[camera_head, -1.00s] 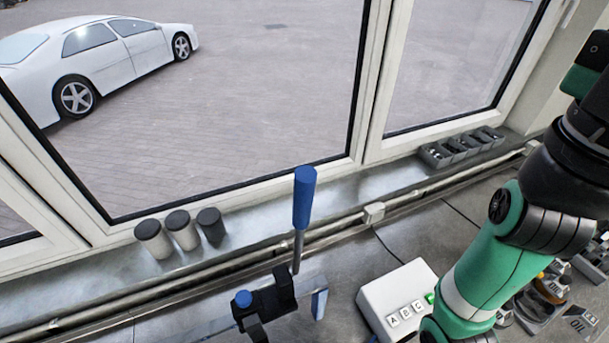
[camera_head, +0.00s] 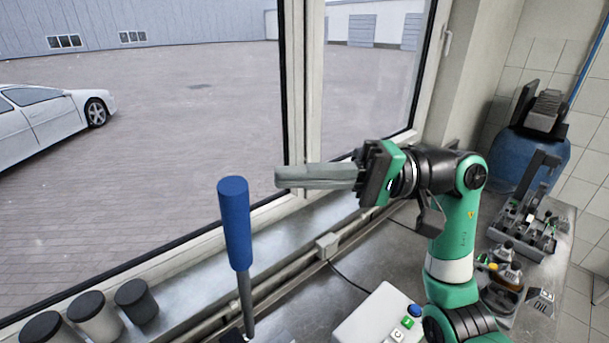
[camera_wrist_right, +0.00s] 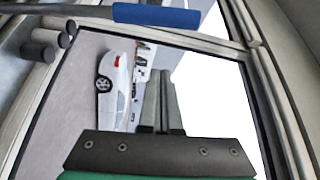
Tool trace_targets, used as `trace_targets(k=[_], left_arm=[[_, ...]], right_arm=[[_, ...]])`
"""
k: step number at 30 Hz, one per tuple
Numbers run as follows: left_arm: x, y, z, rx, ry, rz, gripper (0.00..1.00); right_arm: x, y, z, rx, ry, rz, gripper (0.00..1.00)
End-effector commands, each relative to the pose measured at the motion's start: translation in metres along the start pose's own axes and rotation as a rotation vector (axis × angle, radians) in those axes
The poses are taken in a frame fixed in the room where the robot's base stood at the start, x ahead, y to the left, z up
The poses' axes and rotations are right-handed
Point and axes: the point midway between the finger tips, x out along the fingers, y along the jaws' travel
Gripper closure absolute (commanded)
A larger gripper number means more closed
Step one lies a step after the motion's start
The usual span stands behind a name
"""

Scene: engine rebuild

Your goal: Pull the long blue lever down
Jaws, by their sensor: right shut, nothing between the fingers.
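The long blue lever (camera_head: 236,225) stands upright on a thin grey shaft in the head view, with its base cut off by the lower edge. Its blue handle also shows across the top of the right wrist view (camera_wrist_right: 157,15). My right gripper (camera_head: 280,176) is shut and empty. Its long grey fingers point left in the head view, with the tips a little right of the top of the handle and apart from it in the picture. In the right wrist view the shut fingers (camera_wrist_right: 160,88) point toward the window. My left gripper is not in view.
Several dark-lidded cylinders (camera_head: 92,316) stand on the window sill at lower left. A white button box (camera_head: 372,318) sits on the bench below my right arm. The window frame (camera_head: 296,95) rises behind the lever. Metal parts (camera_head: 527,225) lie at the right.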

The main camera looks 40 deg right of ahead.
Motion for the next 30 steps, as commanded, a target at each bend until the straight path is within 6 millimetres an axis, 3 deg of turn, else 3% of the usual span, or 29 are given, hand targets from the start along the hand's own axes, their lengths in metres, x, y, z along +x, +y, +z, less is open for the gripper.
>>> trace_targets(k=[9,18,30], left_arm=[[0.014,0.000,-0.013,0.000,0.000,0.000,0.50],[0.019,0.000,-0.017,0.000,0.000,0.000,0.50],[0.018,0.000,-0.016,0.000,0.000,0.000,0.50]], right_arm=[[0.071,-0.003,0.001,0.003,-0.005,-0.001,1.00],[0.055,-0.001,0.036,0.000,-0.001,-0.001,1.00],[0.054,0.000,0.039,0.000,-0.001,-0.002,1.00]])
